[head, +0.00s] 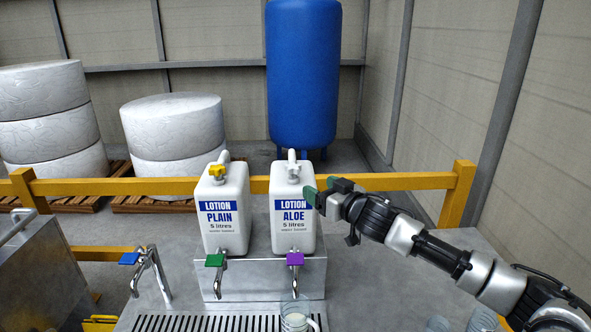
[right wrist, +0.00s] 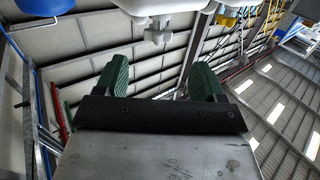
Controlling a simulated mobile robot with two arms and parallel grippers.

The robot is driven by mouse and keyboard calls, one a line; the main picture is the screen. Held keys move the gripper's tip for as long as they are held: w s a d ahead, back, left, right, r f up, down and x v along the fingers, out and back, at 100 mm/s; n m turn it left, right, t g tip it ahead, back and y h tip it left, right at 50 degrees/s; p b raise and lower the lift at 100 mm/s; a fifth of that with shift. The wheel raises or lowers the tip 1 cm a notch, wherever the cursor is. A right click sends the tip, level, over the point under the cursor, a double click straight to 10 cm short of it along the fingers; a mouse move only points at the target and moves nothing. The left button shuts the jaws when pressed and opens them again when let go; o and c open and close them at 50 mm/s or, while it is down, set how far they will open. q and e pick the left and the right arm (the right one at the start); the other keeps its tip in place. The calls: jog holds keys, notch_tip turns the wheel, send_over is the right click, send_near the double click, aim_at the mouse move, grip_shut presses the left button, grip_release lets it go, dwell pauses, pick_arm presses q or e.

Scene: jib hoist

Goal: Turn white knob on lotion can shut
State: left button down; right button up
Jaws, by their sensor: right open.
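The white knob (head: 293,172) sits on top of the white ALOE lotion can (head: 295,235), on its front upper face. It also shows in the right wrist view (right wrist: 158,35), ahead of the gap between my fingers. My right gripper (head: 321,188) is at the upper right of the ALOE can, close to the knob. Its green fingers stand apart with nothing between them, as the right wrist view (right wrist: 160,78) shows. Whether a finger touches the can is hard to tell. My left gripper is not in view.
The PLAIN can (head: 225,235) with a yellow knob (head: 217,172) stands to the left. Purple (head: 295,259), green (head: 215,260) and blue (head: 129,258) tap handles stick out in front. A clear jug (head: 296,318) stands below the purple tap. A yellow rail (head: 400,181) runs behind.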

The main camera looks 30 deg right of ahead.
aim_at(298, 170)
jog(key=w+p, duration=0.1)
jog(key=w, duration=0.2)
jog(key=w+r+p, duration=0.1)
jog(key=w+p, duration=0.1)
jog(key=w, duration=0.1)
jog(key=w+p, duration=0.2)
jog(key=w, duration=0.1)
jog(key=shift+w+a+r, duration=0.15)
jog(key=shift+w+a, duration=0.05)
jog(key=shift+w, duration=0.7)
jog(key=c, duration=0.9)
jog(key=shift+f, duration=0.2)
